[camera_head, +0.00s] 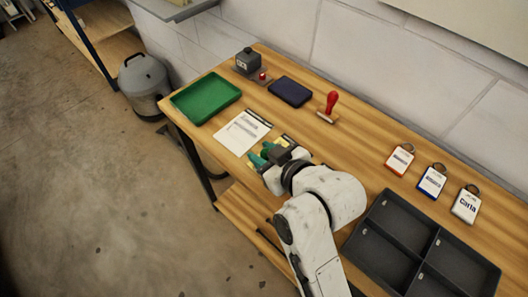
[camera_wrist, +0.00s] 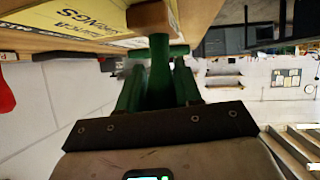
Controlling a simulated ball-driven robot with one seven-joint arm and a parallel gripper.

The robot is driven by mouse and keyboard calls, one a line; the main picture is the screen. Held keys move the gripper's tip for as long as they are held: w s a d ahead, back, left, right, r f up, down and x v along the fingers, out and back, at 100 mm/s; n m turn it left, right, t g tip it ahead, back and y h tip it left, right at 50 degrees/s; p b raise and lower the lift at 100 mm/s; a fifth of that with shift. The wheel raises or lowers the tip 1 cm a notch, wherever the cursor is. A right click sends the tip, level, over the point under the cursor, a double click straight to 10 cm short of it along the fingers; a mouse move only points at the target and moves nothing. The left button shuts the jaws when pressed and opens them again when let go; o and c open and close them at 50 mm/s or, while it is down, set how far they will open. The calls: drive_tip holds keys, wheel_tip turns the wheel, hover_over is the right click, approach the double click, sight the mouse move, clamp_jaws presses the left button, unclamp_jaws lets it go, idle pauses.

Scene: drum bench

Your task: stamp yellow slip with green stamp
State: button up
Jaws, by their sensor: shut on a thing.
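My gripper (camera_head: 264,155) has green fingers and is low over the front part of the bench. In the wrist view my gripper (camera_wrist: 158,88) is shut on the green stamp (camera_wrist: 160,60), around its handle. The stamp's wooden base (camera_wrist: 152,17) is at the yellow slip (camera_wrist: 85,20), which has dark printing. I cannot tell whether the base touches the slip. In the head view the yellow slip (camera_head: 284,141) is mostly hidden under my gripper, with a small part showing.
A white printed sheet (camera_head: 240,132) lies left of my gripper. Behind are a green tray (camera_head: 206,98), a dark ink pad (camera_head: 290,91), a black device (camera_head: 247,61) and a red stamp (camera_head: 329,107). Three key tags (camera_head: 432,181) and a divided dark tray (camera_head: 392,222) are at right.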

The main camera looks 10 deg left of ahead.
idle(0.4)
drive_tip(key=shift+r+p, duration=0.45)
drive_tip(key=shift+p, duration=0.15)
drive_tip(key=shift+r, duration=0.15)
wheel_tip(320, 180, up, 5)
drive_tip(key=p, duration=0.5)
